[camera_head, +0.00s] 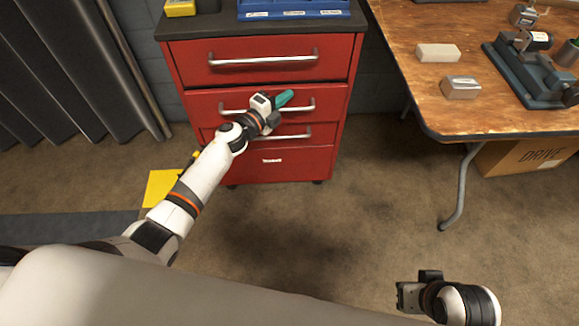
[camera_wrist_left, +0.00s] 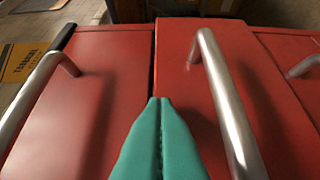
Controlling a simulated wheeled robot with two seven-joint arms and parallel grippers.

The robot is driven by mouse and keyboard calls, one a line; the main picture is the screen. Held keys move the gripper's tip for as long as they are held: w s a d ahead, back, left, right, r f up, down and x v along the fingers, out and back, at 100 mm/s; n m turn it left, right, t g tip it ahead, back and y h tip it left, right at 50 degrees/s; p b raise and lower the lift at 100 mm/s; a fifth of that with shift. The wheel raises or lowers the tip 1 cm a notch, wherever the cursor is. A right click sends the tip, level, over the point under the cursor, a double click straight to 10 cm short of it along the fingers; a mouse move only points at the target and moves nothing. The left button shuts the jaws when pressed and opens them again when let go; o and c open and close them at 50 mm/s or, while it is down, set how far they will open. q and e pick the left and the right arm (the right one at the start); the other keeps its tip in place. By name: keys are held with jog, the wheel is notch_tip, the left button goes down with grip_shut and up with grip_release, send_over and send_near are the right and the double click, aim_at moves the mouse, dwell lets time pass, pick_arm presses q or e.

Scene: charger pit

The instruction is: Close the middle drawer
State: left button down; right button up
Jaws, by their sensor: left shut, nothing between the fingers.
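The middle drawer (camera_head: 205,100) is the second red front down on the cabinet, with a silver bar handle (camera_head: 238,111). It seems to stand slightly proud of the drawer below. My left gripper (camera_head: 285,98) is in front of it, its teal fingers shut and empty, overlapping the handle line. In the left wrist view, the shut fingertips (camera_wrist_left: 160,101) show over the seam beside the middle drawer front (camera_wrist_left: 185,75); its handle (camera_wrist_left: 227,100) runs to their right. I cannot tell whether they touch. My right gripper (camera_head: 408,294) is low at right, away from the cabinet; its jaw state is unclear.
The top drawer (camera_head: 265,45) looks shut. The bottom drawer (camera_head: 265,168) is partly hidden behind my left arm. A wooden workbench (camera_head: 430,85) with blocks and a vise-like tool stands at right, a cardboard box (camera_head: 525,155) under it. The floor between is clear.

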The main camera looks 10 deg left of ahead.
pick_arm(q)
jog(key=shift+w+a, duration=0.2)
jog(key=shift+w, duration=0.45)
jog(key=shift+w+a, duration=0.15)
jog(key=shift+w, duration=0.45)
jog(key=shift+w+a+r, duration=0.1)
jog(key=shift+a+r, duration=0.05)
jog(key=shift+r, duration=0.05)
pick_arm(e)
jog(key=shift+w+a+f, duration=0.15)
jog(key=shift+w+f, duration=0.3)
jog(key=shift+f, duration=0.05)
